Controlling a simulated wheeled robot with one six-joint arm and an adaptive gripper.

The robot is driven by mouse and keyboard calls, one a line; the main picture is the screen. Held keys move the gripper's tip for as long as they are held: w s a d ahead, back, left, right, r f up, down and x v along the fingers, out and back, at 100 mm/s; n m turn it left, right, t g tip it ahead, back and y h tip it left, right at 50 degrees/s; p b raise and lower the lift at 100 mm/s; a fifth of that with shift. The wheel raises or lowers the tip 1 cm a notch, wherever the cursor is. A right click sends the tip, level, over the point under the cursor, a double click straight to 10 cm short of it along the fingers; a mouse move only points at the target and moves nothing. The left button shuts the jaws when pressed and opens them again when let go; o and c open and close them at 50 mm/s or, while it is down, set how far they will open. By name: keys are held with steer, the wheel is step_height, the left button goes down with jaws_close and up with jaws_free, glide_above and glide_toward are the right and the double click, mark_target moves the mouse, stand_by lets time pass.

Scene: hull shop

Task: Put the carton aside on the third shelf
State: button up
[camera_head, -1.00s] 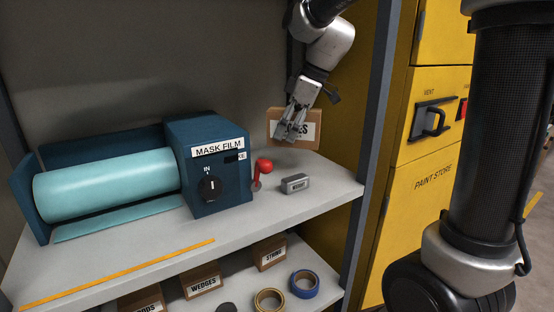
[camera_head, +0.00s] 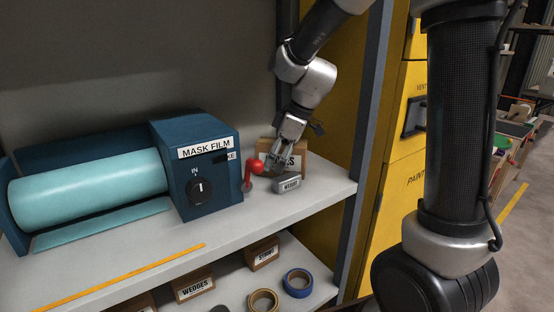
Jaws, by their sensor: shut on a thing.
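The carton (camera_head: 299,150) is brown cardboard with a white label ending in "ES"; the rest of the label is hidden behind my gripper. It is upright at the right end of the grey shelf (camera_head: 225,225), behind a small grey block. My gripper (camera_head: 278,162) comes down from above, in front of the carton's left part, and is shut on the carton. The carton's bottom is at or just above the shelf; the grey block hides part of its lower edge, so I cannot tell whether it touches.
The grey labelled block (camera_head: 287,183) stands right in front of the carton. The mask film machine (camera_head: 203,165), with a red-knobbed lever (camera_head: 256,166), fills the shelf's left. The shelf below holds cartons (camera_head: 194,285) and tape rolls (camera_head: 298,284). A post (camera_head: 365,150) bounds the right.

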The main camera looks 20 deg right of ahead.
steer(key=o, duration=1.3)
steer(key=shift+f, duration=0.1)
steer(key=v, duration=1.2)
steer(key=shift+r, duration=0.2)
steer(key=shift+s, duration=0.15)
